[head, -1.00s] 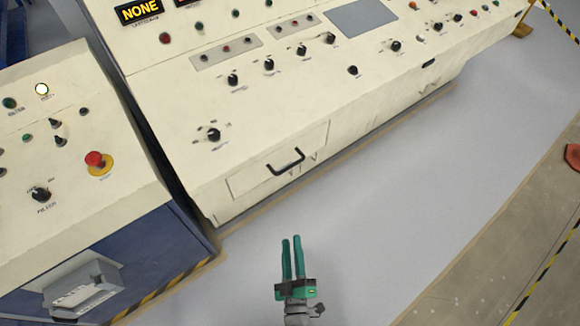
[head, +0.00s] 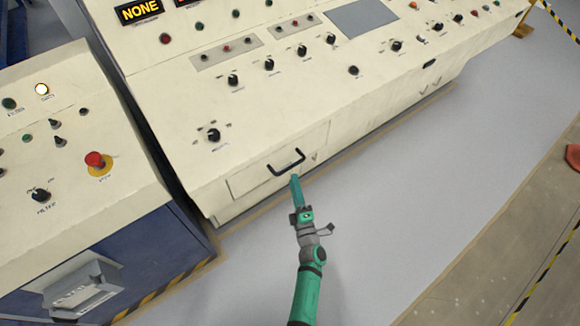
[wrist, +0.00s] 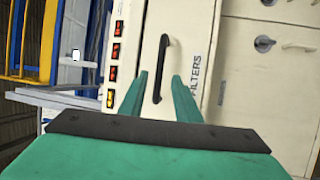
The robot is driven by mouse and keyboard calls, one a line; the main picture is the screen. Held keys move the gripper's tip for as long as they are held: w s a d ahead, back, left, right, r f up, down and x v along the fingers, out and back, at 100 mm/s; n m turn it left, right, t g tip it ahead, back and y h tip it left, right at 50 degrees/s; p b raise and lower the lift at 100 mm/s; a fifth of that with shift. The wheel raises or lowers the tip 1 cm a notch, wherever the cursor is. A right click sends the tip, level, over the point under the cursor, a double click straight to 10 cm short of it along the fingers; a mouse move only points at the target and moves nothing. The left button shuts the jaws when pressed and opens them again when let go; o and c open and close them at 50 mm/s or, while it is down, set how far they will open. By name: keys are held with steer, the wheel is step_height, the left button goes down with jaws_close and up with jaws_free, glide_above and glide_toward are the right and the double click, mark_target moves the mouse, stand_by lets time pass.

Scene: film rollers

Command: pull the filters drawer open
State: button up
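The filters drawer (head: 245,184) is a cream panel low in the front of the console, shut flush. Its black bar handle (head: 287,163) stands out from it. In the wrist view the handle (wrist: 162,62) runs upright, with the word FILTERS on the drawer front (wrist: 190,62) beside it. My gripper (head: 295,178) is just below the handle in the head view. In the wrist view my gripper's green fingers (wrist: 160,76) are apart, with the handle appearing between and beyond their tips. No contact is evident; the exact gap in depth cannot be told.
The console top (head: 300,95) with knobs and buttons lies above the drawer. A second panel with a red stop button (head: 95,160) and a blue cabinet (head: 150,250) stand at the left. The grey floor (head: 400,220) in front is clear.

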mark_target(290, 166)
steer(key=x, duration=0.7)
steer(key=shift+w, duration=0.15)
jaws_close()
steer(key=shift+a, duration=0.1)
